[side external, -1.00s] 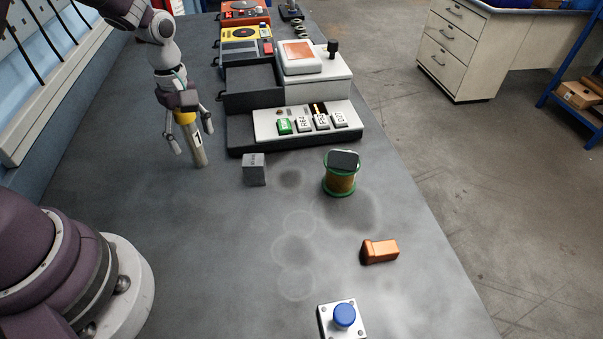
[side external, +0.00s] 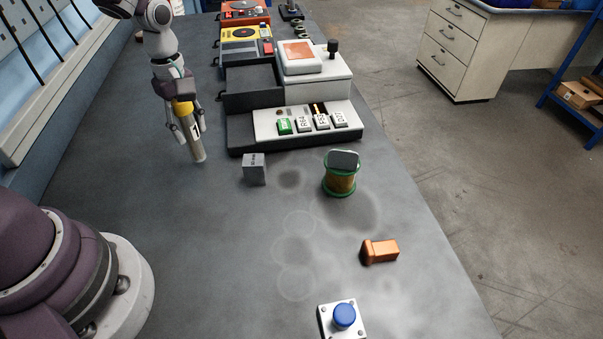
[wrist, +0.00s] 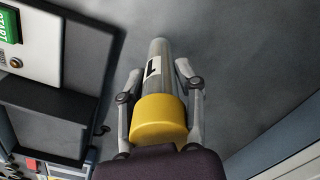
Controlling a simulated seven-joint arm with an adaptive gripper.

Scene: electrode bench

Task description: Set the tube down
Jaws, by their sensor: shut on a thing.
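The tube (side external: 197,146) is grey with a yellow end and a black-on-white mark. It stands slightly tilted at the left of the bench, its grey end down. My gripper (side external: 192,136) is shut on the tube, with a finger along each side. In the wrist view, the tube (wrist: 157,75) points away from my gripper (wrist: 160,82), yellow end nearest the palm. I cannot tell whether its lower end touches the bench (side external: 130,220).
A grey block (side external: 254,169) and a green-rimmed spool (side external: 341,178) stand to the right of the tube. A button console (side external: 262,125) is behind them. An orange piece (side external: 380,250) and a blue button box (side external: 343,317) lie nearer.

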